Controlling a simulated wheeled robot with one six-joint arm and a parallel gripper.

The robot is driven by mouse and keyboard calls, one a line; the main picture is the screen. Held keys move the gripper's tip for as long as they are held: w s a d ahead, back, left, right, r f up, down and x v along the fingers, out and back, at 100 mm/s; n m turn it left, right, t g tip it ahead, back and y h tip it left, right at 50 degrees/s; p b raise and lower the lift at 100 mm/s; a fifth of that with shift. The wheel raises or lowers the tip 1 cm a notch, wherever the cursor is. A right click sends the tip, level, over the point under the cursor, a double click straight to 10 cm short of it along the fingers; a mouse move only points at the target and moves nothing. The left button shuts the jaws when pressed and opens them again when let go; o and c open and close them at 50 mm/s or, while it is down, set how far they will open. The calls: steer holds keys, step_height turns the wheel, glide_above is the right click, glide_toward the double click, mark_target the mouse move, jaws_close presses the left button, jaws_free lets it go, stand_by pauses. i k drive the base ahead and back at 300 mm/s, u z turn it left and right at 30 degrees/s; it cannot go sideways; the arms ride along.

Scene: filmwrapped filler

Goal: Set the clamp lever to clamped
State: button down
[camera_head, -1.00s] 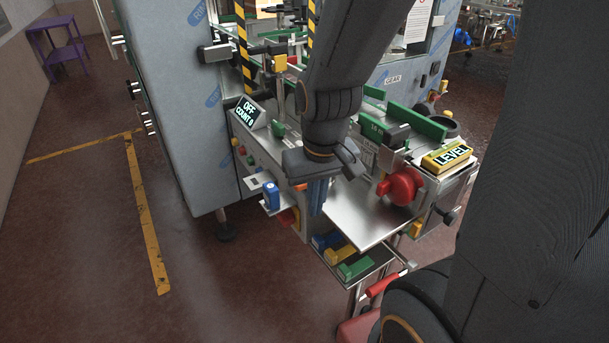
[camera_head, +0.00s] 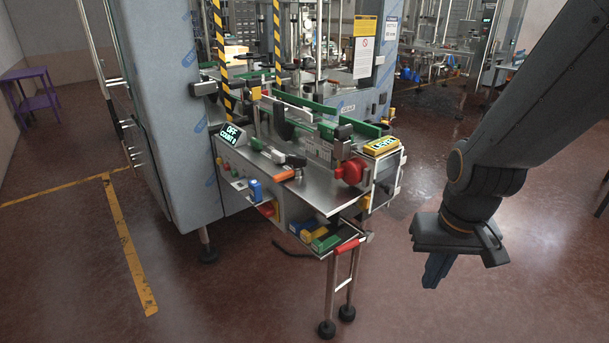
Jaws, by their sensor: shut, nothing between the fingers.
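A lever with an orange grip (camera_head: 284,175) lies low over the front of the machine's steel deck, left of the red handwheel (camera_head: 351,171). It looks like the clamp lever, but I cannot read a label or tell its setting. My gripper (camera_head: 436,272) hangs at the right over open floor, well clear of the machine. Its fingers point down, are together and hold nothing.
A display (camera_head: 232,135) reads OFF, COUNT 0. A yellow LEVEL block (camera_head: 381,147) sits at the deck's right. A tray below holds blue, yellow and green blocks (camera_head: 325,243), with a red handle (camera_head: 347,247) beside it. The floor around my gripper is clear.

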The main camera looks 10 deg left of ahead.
mark_target(287, 174)
steer(key=u, duration=0.1)
steer(key=i, duration=0.95)
steer(key=u, duration=0.1)
